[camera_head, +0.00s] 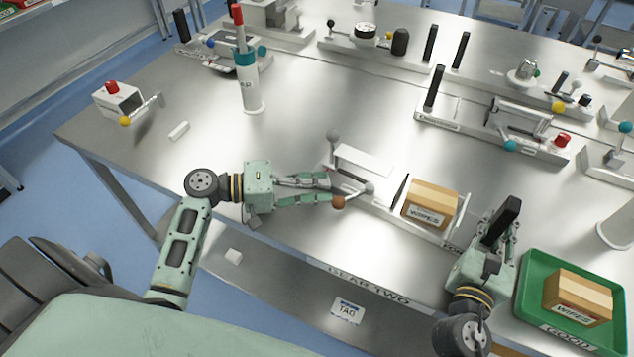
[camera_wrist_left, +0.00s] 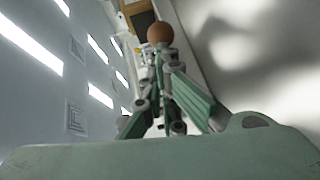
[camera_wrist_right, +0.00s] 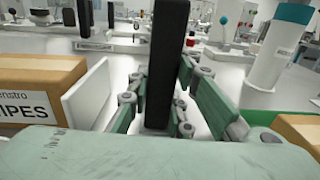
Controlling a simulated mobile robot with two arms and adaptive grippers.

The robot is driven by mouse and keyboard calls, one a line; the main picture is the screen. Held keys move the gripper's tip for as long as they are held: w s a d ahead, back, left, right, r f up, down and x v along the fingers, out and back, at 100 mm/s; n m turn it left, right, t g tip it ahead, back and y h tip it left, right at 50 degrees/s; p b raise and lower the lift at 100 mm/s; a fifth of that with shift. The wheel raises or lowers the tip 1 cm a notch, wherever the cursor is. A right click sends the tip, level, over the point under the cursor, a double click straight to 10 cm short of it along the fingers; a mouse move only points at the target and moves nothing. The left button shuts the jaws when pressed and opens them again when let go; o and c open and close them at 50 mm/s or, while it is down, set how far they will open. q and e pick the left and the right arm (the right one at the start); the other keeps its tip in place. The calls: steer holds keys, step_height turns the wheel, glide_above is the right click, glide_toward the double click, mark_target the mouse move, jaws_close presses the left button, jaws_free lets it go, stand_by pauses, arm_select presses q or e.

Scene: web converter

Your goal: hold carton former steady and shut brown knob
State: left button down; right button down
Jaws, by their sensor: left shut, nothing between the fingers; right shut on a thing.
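The carton former (camera_head: 407,224) is a low metal fixture on the bench holding a brown WIPES carton (camera_head: 430,203). Its brown knob (camera_head: 338,202) is at the end of a short lever, at the fixture's left part. My left gripper (camera_head: 328,190) is shut and empty, its fingertips right beside the knob; in the left wrist view the brown knob (camera_wrist_left: 160,32) is just beyond the fingertips. I cannot tell whether they touch. My right gripper (camera_head: 500,228) is shut on an upright black handle (camera_head: 505,215), which also stands between its fingers in the right wrist view (camera_wrist_right: 168,60).
A green tray (camera_head: 527,290) with another WIPES carton (camera_head: 577,298) is at the right. A teal-banded white post (camera_head: 248,85) and a box with a red button (camera_head: 118,100) stand at the left. Other fixtures line the back. Bench left of the former is mostly clear.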

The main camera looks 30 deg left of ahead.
mark_target(340, 203)
arm_select(q)
steer(key=shift+s+d, duration=0.15)
steer(key=shift+d, duration=0.05)
steer(key=shift+s+d+n+t+y, duration=0.55)
steer(key=shift+s+n+t, duration=0.2)
steer(key=shift+n+t, duration=0.2)
steer(key=s+d+n+t+y, duration=0.2)
steer(key=n+y, duration=0.1)
steer(key=d+n+t+y, duration=0.1)
steer(key=t+y, duration=0.1)
steer(key=shift+s+d, duration=0.1)
steer(key=shift+s, duration=0.3)
steer(key=shift+s+d+n+y, duration=0.2)
steer(key=shift+d+n+y, duration=0.15)
steer(key=shift+y, duration=0.2)
steer(key=shift+s+d, duration=0.2)
steer(key=shift+d, duration=0.45)
steer(key=shift+s+d, duration=0.2)
steer(key=shift+d, duration=0.45)
steer(key=shift+a, duration=0.2)
